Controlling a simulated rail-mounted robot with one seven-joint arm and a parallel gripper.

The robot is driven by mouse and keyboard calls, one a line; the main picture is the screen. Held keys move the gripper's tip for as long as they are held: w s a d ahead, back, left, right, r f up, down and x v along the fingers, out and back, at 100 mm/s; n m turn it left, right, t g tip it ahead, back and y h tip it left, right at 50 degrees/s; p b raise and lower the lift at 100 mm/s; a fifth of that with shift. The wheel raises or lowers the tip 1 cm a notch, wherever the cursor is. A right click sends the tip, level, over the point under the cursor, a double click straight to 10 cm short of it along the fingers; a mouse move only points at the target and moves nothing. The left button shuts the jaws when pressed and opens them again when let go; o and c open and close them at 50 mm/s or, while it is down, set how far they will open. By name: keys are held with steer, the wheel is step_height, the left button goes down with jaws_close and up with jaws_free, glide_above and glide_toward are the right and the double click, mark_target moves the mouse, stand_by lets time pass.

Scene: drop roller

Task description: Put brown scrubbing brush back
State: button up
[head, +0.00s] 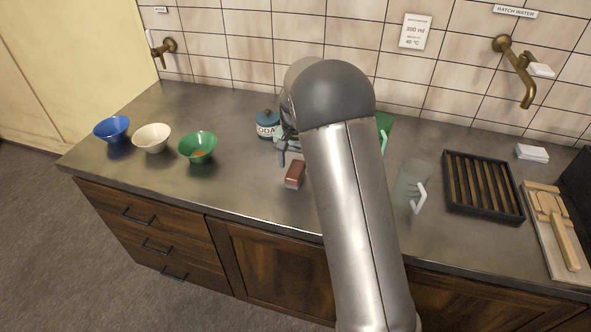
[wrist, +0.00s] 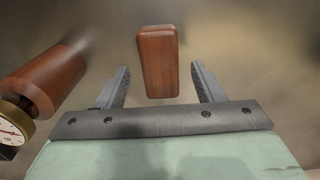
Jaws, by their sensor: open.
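The brown scrubbing brush (head: 295,174) is a small reddish-brown block on the metal counter, left of my arm in the head view. In the wrist view the brown block (wrist: 158,55) lies in line with the gap between my fingers, with bare space on either side. My gripper (wrist: 160,70) is open and empty. In the head view my gripper (head: 284,151) shows just behind the brush, partly hidden by my arm. I cannot tell the exact height of the fingers above the brush.
Blue (head: 112,129), white (head: 152,138) and green (head: 198,148) bowls stand left; a teal soda jar (head: 266,124) stands behind my gripper. A clear jug (head: 411,186), black slatted tray (head: 483,186) and wooden board (head: 556,229) are right. A brown cylinder with a gauge (wrist: 42,82) is close left.

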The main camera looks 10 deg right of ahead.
mark_target(296, 170)
step_height(296, 170, up, 9)
steer(key=s+f+n, duration=0.1)
steer(key=s+n, duration=0.5)
steer(key=s, duration=2.8)
steer(key=shift+s+a+f+b, duration=0.2)
steer(key=shift+s+f+b, duration=0.1)
steer(key=shift+s, duration=0.1)
